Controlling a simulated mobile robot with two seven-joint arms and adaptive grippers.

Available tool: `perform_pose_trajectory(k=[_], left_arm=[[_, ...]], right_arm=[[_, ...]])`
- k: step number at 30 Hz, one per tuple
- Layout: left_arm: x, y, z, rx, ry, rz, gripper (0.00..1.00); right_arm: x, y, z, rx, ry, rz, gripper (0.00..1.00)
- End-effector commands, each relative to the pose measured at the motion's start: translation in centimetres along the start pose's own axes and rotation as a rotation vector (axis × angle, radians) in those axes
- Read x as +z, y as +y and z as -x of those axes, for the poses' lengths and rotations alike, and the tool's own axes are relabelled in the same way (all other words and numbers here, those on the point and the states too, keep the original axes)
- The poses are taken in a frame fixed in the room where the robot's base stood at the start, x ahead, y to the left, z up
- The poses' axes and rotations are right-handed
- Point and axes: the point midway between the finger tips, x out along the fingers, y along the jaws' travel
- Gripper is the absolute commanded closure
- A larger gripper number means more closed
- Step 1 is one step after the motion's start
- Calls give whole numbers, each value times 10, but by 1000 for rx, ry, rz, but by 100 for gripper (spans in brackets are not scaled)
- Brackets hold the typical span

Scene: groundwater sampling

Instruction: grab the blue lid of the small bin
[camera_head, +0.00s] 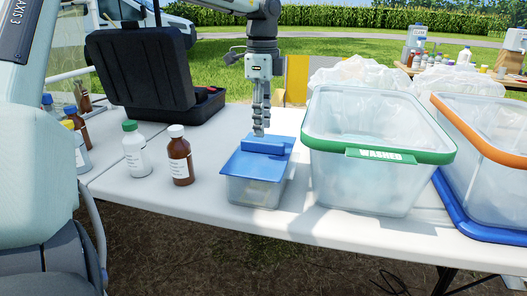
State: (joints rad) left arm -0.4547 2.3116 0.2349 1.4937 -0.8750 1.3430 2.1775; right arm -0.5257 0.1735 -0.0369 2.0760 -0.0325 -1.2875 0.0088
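The small bin (252,192) is a clear, low container on the white table, left of the large green-rimmed bin. Its blue lid (252,166) lies over its top and has a raised blue handle bar (264,146) towards the back. My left gripper (260,133) points straight down at the handle, with its fingertips at or just above the bar. The fingers show edge-on, so I cannot tell whether they are apart or touching the bar. My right gripper is not in view.
A green-rimmed bin (378,154) marked "WASHED" stands close to the right, with an orange-rimmed bin (485,135) beyond. A brown bottle (180,158) and a white, green-capped bottle (135,152) stand left. An open black case (140,70) is behind them. The front table edge is near the small bin.

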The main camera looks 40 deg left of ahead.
Motion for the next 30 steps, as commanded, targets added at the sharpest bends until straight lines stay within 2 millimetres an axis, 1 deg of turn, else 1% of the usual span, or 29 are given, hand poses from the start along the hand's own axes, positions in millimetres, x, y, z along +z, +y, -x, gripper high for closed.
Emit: perform_pose_trajectory(k=[3, 7, 9, 14, 17, 21, 24, 30], left_arm=[[0, 0, -19, 5, 1, -1, 62], [1, -1, -37, 3, 1, 0, 62], [1, -1, -41, 1, 1, 0, 62], [1, -1, -41, 0, 1, 1, 62], [1, -1, -41, 0, 1, 1, 72], [1, -1, -41, 0, 1, 1, 89], [1, -1, -41, 0, 1, 1, 100], [1, -2, -40, -1, 1, 1, 100]], right_arm=[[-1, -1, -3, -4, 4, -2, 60], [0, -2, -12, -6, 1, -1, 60], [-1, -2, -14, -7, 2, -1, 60], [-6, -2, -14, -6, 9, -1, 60], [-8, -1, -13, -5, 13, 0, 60], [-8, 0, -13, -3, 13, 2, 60], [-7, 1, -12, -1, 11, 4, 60], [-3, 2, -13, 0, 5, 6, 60]])
